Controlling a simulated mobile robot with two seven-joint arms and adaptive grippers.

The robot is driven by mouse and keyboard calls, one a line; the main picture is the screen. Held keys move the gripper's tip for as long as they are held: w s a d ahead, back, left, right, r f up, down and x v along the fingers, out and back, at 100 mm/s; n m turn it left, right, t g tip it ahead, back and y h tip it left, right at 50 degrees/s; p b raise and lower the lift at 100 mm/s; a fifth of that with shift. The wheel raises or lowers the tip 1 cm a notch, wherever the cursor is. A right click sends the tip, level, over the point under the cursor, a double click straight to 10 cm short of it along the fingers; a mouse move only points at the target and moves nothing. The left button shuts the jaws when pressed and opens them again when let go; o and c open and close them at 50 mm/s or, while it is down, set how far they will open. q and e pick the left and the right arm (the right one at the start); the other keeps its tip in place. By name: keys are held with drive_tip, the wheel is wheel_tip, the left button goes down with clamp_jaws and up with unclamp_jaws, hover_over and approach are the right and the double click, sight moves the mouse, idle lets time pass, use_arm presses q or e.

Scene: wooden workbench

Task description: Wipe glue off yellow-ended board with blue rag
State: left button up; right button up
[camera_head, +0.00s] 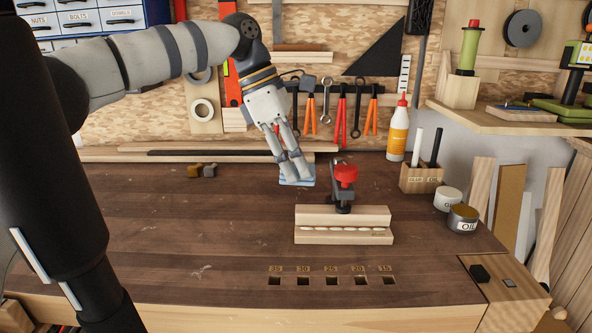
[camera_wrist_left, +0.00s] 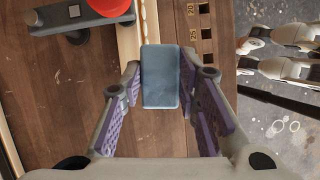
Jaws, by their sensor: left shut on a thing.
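My left gripper (camera_head: 297,178) is shut on a folded blue rag (camera_head: 297,182) behind the clamped boards, close above the bench. In the left wrist view the rag (camera_wrist_left: 160,77) sits between my left fingers (camera_wrist_left: 160,85). A glued wooden board (camera_head: 343,236) lies on the bench, with pale glue beads (camera_head: 342,229) in a row along its seam. A black clamp with a red knob (camera_head: 345,174) stands at its rear. I cannot make out a yellow end.
A glue bottle (camera_head: 398,130), a wooden marker holder (camera_head: 421,178) and two tins (camera_head: 462,218) stand at the right. Two small blocks (camera_head: 202,170) lie at the back left. Labelled square holes (camera_head: 331,281) line the front. The bench's left half is mostly clear.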

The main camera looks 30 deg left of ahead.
sight(295, 184)
idle(0.3)
use_arm(q)
drive_tip(key=shift+n, duration=0.5)
drive_tip(key=f+b, duration=0.1)
drive_tip(key=f, duration=0.4)
drive_tip(key=shift+w+a+b, duration=0.2)
drive_tip(key=shift+b, duration=0.15)
drive_tip(key=shift+f+b, duration=0.45)
drive_tip(key=shift+f, duration=2.1)
use_arm(e)
drive_tip(key=shift+g, duration=0.7)
drive_tip(key=shift+s+f, duration=1.7)
drive_tip(key=shift+s, duration=0.05)
use_arm(q)
drive_tip(key=shift+f, duration=0.2)
